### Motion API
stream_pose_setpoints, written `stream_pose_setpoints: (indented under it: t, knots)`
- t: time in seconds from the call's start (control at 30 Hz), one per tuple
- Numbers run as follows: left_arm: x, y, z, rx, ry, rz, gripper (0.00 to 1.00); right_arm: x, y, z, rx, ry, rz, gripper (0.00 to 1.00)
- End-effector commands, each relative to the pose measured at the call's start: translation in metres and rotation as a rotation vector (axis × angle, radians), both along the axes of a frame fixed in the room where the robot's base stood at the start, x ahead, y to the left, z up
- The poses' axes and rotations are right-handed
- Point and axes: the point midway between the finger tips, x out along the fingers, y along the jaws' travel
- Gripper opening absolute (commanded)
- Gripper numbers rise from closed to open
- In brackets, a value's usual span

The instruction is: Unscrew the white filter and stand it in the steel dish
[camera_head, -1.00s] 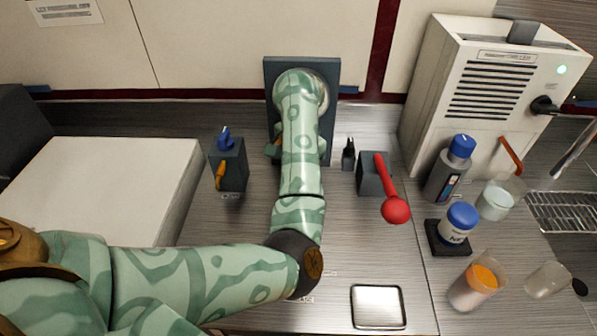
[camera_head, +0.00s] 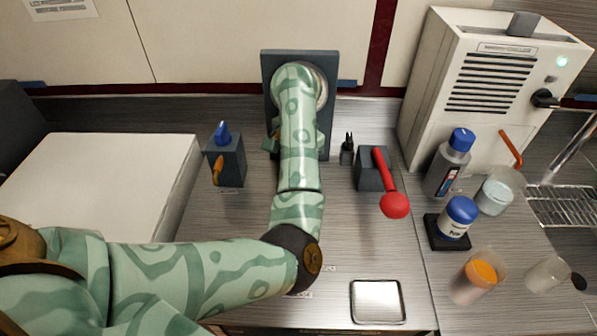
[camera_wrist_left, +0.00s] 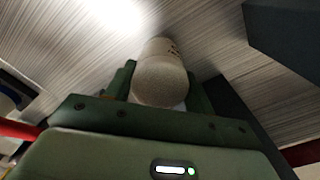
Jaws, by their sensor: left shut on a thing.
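The white filter (camera_wrist_left: 160,80) is a pale rounded cylinder with small dark print, seen in the wrist view. My left gripper (camera_wrist_left: 160,88) is shut on it, with a dark green finger on each side. In the head view my left arm reaches up to the dark mounting panel (camera_head: 268,75) at the back and hides the gripper and the filter. I cannot tell whether the filter still touches its mount. The steel dish (camera_head: 378,302) is a shallow, square, shiny tray at the front of the counter and looks empty. My right gripper is not in view.
A dark block with blue and orange handles (camera_head: 226,165) stands left of the arm. A red-knobbed lever (camera_head: 394,204) is on the right. Bottles (camera_head: 460,212) and beakers (camera_head: 478,278) stand further right. Bare counter lies between the lever and the dish.

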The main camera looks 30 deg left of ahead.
Motion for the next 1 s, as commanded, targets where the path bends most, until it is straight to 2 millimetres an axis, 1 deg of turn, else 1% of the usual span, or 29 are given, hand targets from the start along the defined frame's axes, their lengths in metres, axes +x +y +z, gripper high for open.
stream_pose_setpoints:
  t: [0.03,0.1,0.2,0.57,1.0]
  knots:
    - [0.002,0.001,-0.006,0.003,-0.002,0.092,0.30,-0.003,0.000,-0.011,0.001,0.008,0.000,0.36]
    - [0.001,0.000,-0.005,0.002,-0.002,0.225,0.30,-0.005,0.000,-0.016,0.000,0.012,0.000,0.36]
    - [0.001,0.000,-0.003,0.002,-0.001,0.329,0.30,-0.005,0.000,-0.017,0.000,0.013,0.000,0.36]
    - [0.001,0.000,0.003,0.001,-0.003,0.335,0.30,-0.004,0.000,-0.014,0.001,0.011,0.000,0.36]
    - [0.001,0.000,0.024,0.002,-0.004,0.333,0.30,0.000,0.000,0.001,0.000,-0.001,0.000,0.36]
